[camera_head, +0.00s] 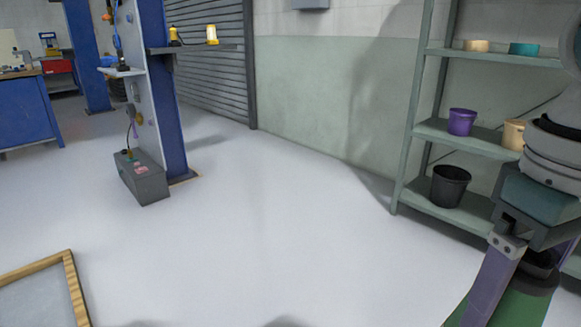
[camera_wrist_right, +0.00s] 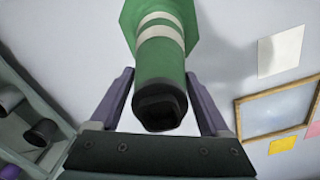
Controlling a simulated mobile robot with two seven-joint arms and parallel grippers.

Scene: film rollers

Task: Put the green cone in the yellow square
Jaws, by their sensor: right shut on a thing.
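The green cone (camera_wrist_right: 160,65) has pale bands and a dark, blunt tip. In the right wrist view it lies between the two purple fingers of my right gripper (camera_wrist_right: 158,95), which is shut on it near the tip end. In the head view my right gripper (camera_head: 482,300) is at the lower right, with part of the green cone (camera_head: 520,308) beside and below it. The yellow square (camera_wrist_right: 283,145) lies at the lower right of the right wrist view, apart from the cone. It does not show in the head view. My left gripper is not in view.
A wood-framed panel (camera_wrist_right: 240,121), a white sheet (camera_wrist_right: 280,50) and a pink patch (camera_wrist_right: 314,129) lie to the right in the wrist view. A shelf rack (camera_head: 408,150) with several pots stands at the right. A grey box (camera_head: 147,186) sits by a blue column. The middle floor is clear.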

